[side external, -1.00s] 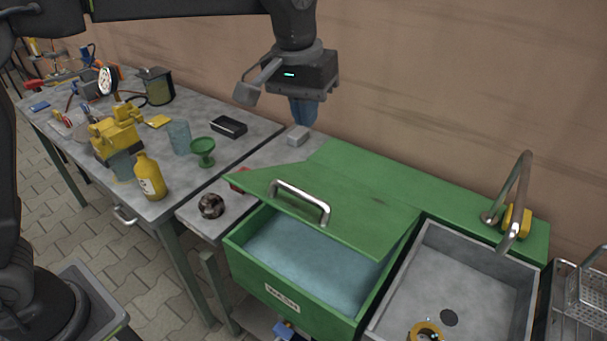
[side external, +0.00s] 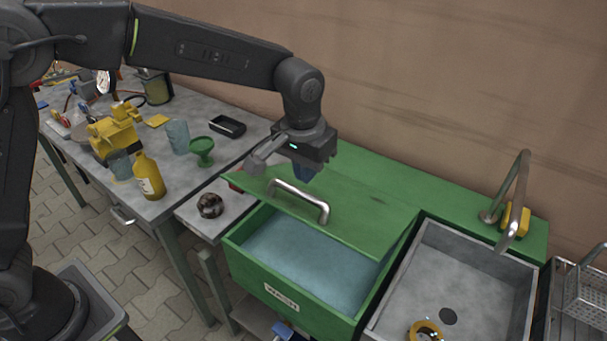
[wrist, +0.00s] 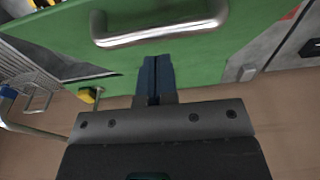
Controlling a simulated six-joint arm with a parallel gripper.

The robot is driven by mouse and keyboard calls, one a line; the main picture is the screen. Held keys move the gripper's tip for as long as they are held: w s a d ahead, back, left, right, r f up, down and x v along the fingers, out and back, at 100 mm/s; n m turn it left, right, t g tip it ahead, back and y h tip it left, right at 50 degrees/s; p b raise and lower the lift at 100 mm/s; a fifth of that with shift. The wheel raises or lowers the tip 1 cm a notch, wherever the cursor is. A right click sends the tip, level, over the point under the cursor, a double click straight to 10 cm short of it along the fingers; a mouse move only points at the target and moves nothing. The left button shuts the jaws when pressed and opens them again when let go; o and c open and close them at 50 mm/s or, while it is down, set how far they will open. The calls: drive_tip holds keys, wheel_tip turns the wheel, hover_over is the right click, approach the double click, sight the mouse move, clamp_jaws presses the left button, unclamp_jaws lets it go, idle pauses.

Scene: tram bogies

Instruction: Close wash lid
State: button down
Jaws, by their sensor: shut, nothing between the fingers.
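The green wash lid (side external: 362,215) is partly raised and tilted over the green wash box, with a metal bar handle (side external: 300,198) on its upper face. The box (side external: 262,274) carries a WASH label and holds bluish water (side external: 310,258), visible under the lid's front edge. My gripper (side external: 303,174) is shut and empty, at the lid's rear, behind the handle. In the wrist view the shut blue fingers (wrist: 155,62) point at the green lid (wrist: 215,55), just short of the handle (wrist: 160,33). I cannot tell whether the fingertips touch the lid.
A grey sink (side external: 470,265) with a curved tap (side external: 522,190) is right of the box. A workbench (side external: 185,200) on the left holds a yellow bottle (side external: 149,176), a green goblet (side external: 202,150) and a black tray (side external: 228,126). A dark round part (side external: 210,205) lies left of the box.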

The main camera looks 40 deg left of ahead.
drive_tip(key=shift+s+f, duration=0.45)
drive_tip(key=shift+f, duration=0.05)
drive_tip(key=shift+s+f, duration=0.35)
drive_tip(key=shift+f, duration=0.05)
drive_tip(key=shift+t, duration=0.7)
drive_tip(key=s+f, duration=0.2)
drive_tip(key=f, duration=0.2)
drive_tip(key=s+f, duration=0.2)
drive_tip(key=f, duration=0.3)
drive_tip(key=s+f, duration=0.2)
drive_tip(key=f, duration=0.3)
drive_tip(key=shift+s, duration=0.4)
drive_tip(key=shift+s+f, duration=0.2)
drive_tip(key=shift+f, duration=0.7)
drive_tip(key=shift+r, duration=0.1)
